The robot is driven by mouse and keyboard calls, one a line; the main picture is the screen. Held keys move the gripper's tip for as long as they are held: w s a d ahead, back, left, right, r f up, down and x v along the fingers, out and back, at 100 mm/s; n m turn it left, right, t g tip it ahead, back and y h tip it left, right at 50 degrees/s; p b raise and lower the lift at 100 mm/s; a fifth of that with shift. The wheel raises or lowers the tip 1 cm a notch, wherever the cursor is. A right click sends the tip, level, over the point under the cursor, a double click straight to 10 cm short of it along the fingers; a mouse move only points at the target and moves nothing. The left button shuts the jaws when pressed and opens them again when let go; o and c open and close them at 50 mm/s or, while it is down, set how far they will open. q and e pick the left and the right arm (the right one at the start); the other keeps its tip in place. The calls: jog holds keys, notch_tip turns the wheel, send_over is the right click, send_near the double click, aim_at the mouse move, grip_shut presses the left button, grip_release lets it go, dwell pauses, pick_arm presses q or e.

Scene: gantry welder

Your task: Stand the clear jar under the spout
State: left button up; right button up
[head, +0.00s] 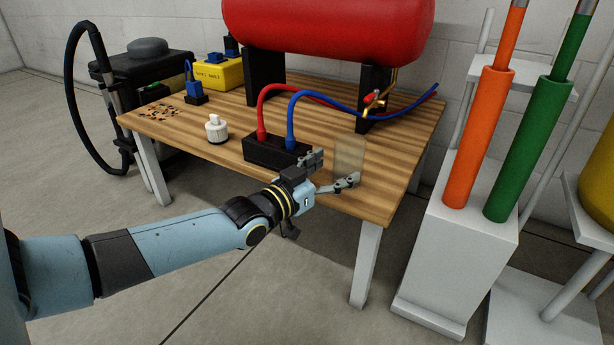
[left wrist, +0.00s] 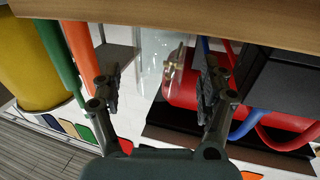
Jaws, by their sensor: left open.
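The clear jar (head: 349,152) stands upright on the wooden table, near its front right part. It is see-through and faint. My left gripper (head: 336,170) is open at the jar's near side. In the left wrist view the jar (left wrist: 150,55) shows between the two spread fingers (left wrist: 161,80); I cannot tell if either touches it. The brass spout (head: 367,112) with a red handle hangs under the red tank, behind the jar. It also shows in the left wrist view (left wrist: 172,68), seen beside or through the jar. My right gripper is not in view.
The red tank (head: 325,30) rests on black supports. A black block (head: 272,153) with red and blue hoses sits left of the jar. A white-capped item (head: 216,129) stands farther left. Orange (head: 478,140) and green (head: 522,150) cylinders stand right of the table (head: 225,160).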

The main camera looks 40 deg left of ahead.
pick_arm(q)
jog(key=s+d+f+g+p, duration=0.15)
jog(key=s+d+g, duration=0.25)
jog(key=s, duration=0.4)
jog(key=s+d+f+g+p, duration=0.1)
jog(key=s+d+f+g, duration=0.15)
jog(key=s+d, duration=0.4)
jog(key=s+r+g, duration=0.3)
jog(key=s+g, duration=0.4)
jog(key=s, duration=0.8)
jog(key=shift+s+r+m+y, duration=0.15)
jog(key=shift+r+m+y, duration=0.05)
jog(key=shift+m+y, duration=0.1)
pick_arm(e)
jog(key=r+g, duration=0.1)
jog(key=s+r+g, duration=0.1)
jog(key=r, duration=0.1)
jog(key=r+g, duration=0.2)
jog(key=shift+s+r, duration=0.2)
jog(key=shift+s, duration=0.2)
